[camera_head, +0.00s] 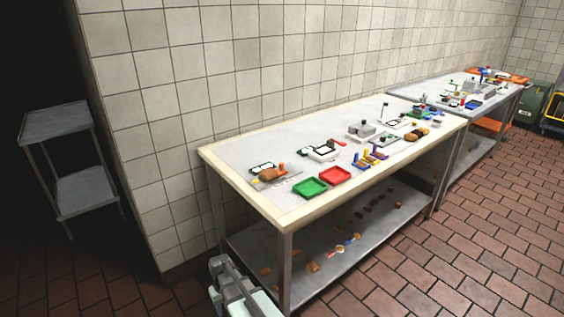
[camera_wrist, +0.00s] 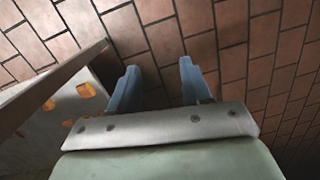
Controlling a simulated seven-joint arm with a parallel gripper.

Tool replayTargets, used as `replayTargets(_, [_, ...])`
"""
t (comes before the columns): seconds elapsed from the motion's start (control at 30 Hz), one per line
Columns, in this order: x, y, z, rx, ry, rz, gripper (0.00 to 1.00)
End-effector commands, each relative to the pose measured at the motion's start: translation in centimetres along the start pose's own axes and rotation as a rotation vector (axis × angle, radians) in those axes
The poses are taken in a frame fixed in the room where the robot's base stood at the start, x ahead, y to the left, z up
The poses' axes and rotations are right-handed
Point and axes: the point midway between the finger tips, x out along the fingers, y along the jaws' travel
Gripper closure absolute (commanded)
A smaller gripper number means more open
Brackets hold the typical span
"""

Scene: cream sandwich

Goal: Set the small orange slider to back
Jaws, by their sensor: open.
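A small orange piece (camera_head: 281,167) stands near the left end of the long table, beside a brown-orange block (camera_head: 268,174). It is too small to tell for sure that it is the slider, or how it is set. My gripper (camera_wrist: 158,70) is open and empty in the wrist view, with its two blue fingers apart over the brick floor. In the head view part of my arm shows at the bottom, low beside the table's near left corner and well away from the orange piece. The wrist view does not show the orange piece.
The long table (camera_head: 236,152) has a pale raised edge. A green tray (camera_head: 310,188) and a red tray (camera_head: 335,177) lie near its front. Its lower shelf (camera_head: 262,243) holds several small items. A second table (camera_head: 452,86) stands behind right. The tiled floor in front is clear.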

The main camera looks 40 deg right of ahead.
Motion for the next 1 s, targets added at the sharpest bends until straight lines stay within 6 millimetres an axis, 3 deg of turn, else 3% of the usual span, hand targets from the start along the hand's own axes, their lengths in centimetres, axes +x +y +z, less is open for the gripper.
replayTargets(0.1, [-3.6, 0.9, -3.8, 0.011, 0.061, -0.006, 0.52])
replayTargets(0.5, [-16.9, 4.5, -13.2, 0.043, 0.255, -0.017, 0.52])
replayTargets(0.8, [-28.6, 7.7, -18.3, 0.065, 0.401, -0.016, 0.52])
replayTargets(1.0, [-36.8, 10.2, -20.4, 0.077, 0.491, -0.009, 0.52])
